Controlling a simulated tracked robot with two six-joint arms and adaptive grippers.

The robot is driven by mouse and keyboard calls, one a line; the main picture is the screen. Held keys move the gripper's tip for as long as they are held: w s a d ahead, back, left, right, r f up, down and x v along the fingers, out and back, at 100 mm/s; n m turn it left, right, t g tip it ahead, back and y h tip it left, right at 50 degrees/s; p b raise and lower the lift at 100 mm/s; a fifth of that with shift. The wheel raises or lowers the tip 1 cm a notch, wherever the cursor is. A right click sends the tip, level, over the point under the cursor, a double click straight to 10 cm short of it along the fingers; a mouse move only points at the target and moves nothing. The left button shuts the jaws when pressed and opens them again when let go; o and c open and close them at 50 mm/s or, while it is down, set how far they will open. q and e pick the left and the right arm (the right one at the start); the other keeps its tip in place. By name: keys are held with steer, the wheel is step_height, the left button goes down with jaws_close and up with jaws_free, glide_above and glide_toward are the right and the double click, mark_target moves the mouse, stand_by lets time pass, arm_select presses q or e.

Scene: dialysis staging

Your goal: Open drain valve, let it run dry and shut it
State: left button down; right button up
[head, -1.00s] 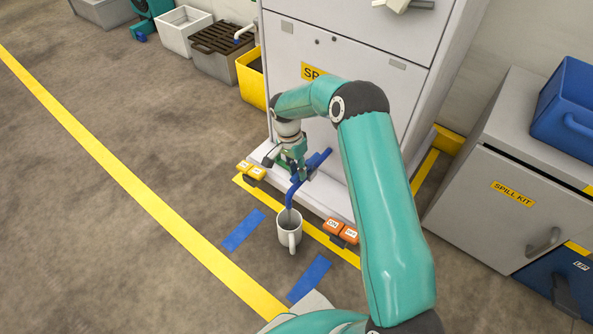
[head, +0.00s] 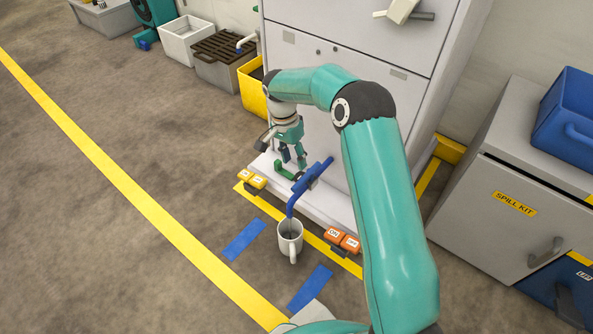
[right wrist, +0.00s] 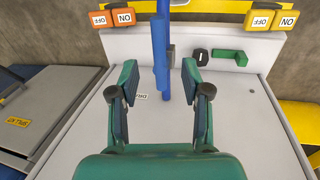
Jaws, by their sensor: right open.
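A blue drain pipe (head: 312,180) sticks out from the foot of the white cabinet (head: 330,120) and bends down to a spout over a white mug (head: 290,238) on the floor. A green lever (head: 287,172) lies on the ledge side of the pipe; it also shows in the right wrist view (right wrist: 230,57), beside a black ring (right wrist: 201,58). My right gripper (head: 293,158) is open and empty just above the lever. In the right wrist view its fingers (right wrist: 160,74) stand either side of the blue pipe, seemingly apart from it. I cannot see any flow.
Yellow tags (head: 257,181) and orange tags (head: 343,240) marked ON and OFF sit on the ledge's front. Blue tape strips (head: 245,239) flank the mug. A spill kit cabinet (head: 480,200) stands right, a yellow bin (head: 250,92) left.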

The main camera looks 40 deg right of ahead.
steer(key=shift+w+r, duration=0.2)
steer(key=shift+r, duration=0.65)
steer(key=shift+w+r, duration=0.15)
steer(key=shift+r, duration=0.7)
steer(key=shift+a, duration=0.1)
